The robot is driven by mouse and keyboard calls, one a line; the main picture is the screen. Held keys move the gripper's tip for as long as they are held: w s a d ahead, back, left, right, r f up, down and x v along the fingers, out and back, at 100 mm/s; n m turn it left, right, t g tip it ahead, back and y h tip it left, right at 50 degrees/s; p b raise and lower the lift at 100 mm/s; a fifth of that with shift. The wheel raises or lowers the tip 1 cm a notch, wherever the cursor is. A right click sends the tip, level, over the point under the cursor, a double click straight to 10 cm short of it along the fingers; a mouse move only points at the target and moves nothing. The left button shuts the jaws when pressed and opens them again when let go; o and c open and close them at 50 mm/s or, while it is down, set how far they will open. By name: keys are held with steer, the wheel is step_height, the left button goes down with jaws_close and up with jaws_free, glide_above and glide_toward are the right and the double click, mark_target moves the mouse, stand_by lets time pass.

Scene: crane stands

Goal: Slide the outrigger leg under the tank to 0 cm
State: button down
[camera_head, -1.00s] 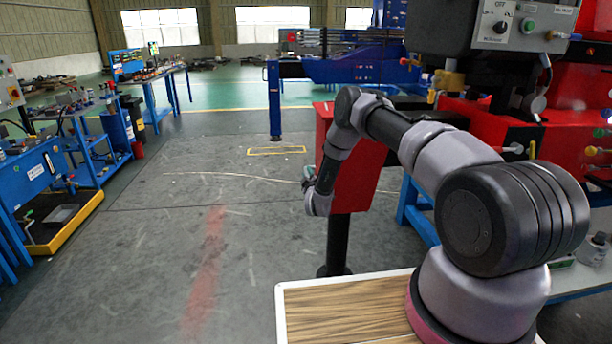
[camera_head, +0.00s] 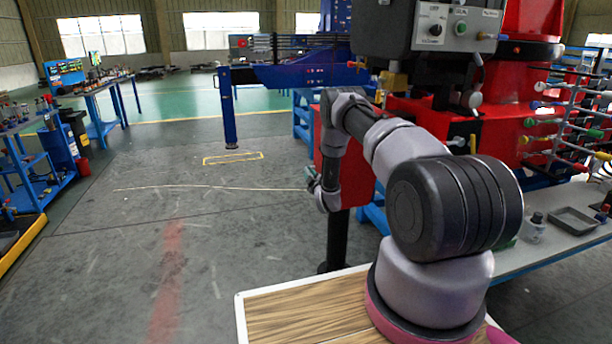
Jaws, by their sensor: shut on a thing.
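The outrigger leg seems to be the red box-shaped beam end (camera_head: 345,168) with a black post (camera_head: 337,240) below it, at the centre of the head view. My gripper (camera_head: 314,186) is at the left side of the red part, shut. What its fingers clasp is too small and partly hidden to see. My arm crosses in front of the red part's top and right side. The tank cannot be clearly told from the crane body. No scale can be read.
A blue leg (camera_head: 229,108) hangs from a blue beam (camera_head: 300,74) farther back, above a yellow floor rectangle (camera_head: 233,158). Control box (camera_head: 457,26) and red crane body (camera_head: 425,118) stand right. A grey bench (camera_head: 545,245) is at right. Floor at left-centre is open.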

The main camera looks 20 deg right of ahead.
steer(key=shift+s+d+f, duration=0.25)
steer(key=shift+d+f, duration=0.2)
steer(key=shift+f, duration=0.05)
steer(key=c, duration=0.8)
jaws_free()
steer(key=shift+w+f, duration=0.1)
steer(key=shift+o, duration=0.2)
steer(key=shift+d, duration=0.1)
steer(key=shift+w+r, duration=0.15)
steer(key=shift+r, duration=0.1)
steer(key=s, duration=1.1)
